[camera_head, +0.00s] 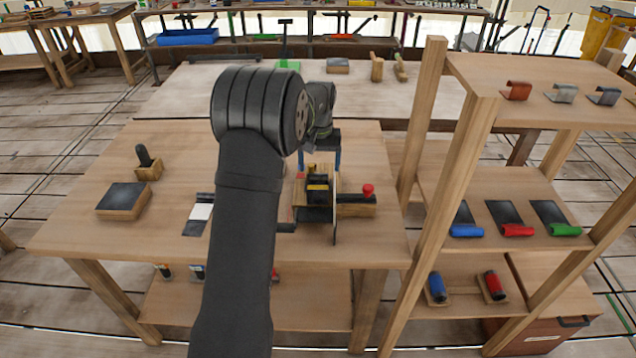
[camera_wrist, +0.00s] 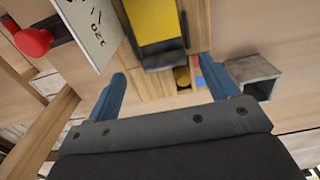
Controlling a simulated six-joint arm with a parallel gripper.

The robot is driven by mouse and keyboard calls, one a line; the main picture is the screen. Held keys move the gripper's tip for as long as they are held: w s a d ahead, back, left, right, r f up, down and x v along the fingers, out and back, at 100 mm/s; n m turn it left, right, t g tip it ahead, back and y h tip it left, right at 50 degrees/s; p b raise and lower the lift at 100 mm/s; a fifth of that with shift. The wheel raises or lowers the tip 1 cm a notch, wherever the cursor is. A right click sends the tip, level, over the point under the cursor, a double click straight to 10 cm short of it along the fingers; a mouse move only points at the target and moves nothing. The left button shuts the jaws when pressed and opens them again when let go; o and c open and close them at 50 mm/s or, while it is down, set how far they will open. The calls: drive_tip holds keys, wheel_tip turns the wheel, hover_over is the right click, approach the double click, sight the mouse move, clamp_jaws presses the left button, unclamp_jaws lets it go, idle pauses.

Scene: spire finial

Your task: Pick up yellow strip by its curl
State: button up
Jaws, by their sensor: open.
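A yellow piece with dark edges (camera_head: 317,187) sits in a wooden fixture on the table, in front of my arm's end. In the wrist view the yellow surface (camera_wrist: 155,22) is at the top centre, with a dark grey bar along its lower edge. A small dull-yellow rounded piece (camera_wrist: 182,76) shows just below it; I cannot tell whether this is the curl. My gripper (camera_head: 320,158) is above the fixture. Its two blue fingers (camera_wrist: 166,88) are spread, with nothing held between them. Part of the fixture is hidden behind my gripper.
A white marked plate (camera_wrist: 90,30) and red knob (camera_wrist: 33,41) stand left in the wrist view, a grey hollow piece (camera_wrist: 252,72) right. A shelf (camera_head: 525,182) with rolled strips stands right of the table.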

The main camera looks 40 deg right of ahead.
sight(318, 175)
drive_tip(key=f, duration=0.3)
drive_tip(key=shift+w+f, duration=0.2)
drive_tip(key=shift+f, duration=0.2)
drive_tip(key=c, duration=1.2)
drive_tip(key=shift+c, duration=0.2)
drive_tip(key=shift+r, duration=0.1)
